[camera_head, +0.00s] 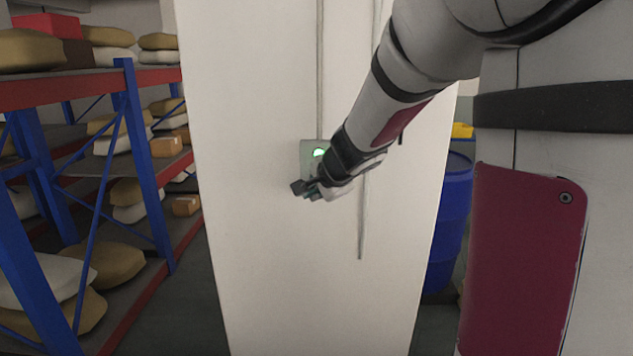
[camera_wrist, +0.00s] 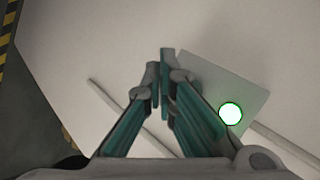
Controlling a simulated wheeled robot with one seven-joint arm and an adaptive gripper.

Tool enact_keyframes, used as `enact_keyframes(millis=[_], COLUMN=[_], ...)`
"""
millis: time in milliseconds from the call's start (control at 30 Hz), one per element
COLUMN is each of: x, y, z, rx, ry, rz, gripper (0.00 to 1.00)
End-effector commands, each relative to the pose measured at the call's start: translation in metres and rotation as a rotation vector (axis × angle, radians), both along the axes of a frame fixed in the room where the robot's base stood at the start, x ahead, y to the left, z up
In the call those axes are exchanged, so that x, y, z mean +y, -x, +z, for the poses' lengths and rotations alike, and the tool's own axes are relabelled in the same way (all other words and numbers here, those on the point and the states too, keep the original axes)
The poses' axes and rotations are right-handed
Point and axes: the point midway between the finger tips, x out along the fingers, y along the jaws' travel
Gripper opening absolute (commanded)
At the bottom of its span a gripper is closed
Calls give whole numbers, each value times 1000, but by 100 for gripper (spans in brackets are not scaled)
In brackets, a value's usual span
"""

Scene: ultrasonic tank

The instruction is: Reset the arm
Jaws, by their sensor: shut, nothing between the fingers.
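My gripper (camera_head: 308,189) is at the end of my arm, which reaches in from the upper right in the head view. It is in front of a tall white pillar, just below a green lit button (camera_head: 319,152) on a small grey plate (camera_head: 308,147). In the wrist view, my gripper (camera_wrist: 160,55) has its two fingers together with nothing between them. The green button (camera_wrist: 230,113) shows to the right of the fingers, on the grey plate (camera_wrist: 240,82). I cannot tell whether the fingertips touch the pillar or plate.
The white pillar (camera_head: 255,260) fills the middle, with thin conduits on its face. Blue and red shelving (camera_head: 130,120) with several sacks and boxes stands at the left. A blue barrel (camera_head: 452,210) stands behind the pillar at the right. Yellow-black striping (camera_wrist: 8,30) shows in the wrist view.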

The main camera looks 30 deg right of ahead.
Motion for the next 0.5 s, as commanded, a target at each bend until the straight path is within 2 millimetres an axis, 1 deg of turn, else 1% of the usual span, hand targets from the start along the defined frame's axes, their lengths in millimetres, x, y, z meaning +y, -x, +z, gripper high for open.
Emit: enact_keyframes(millis=[367,433,467,500], x=[0,6,12,22], y=[0,1,2,5], z=[0,3,6,10], rx=[0,-2,-3,-4], ry=[0,6,11,22], rz=[1,24,45,84], gripper=[0,0,0,0])
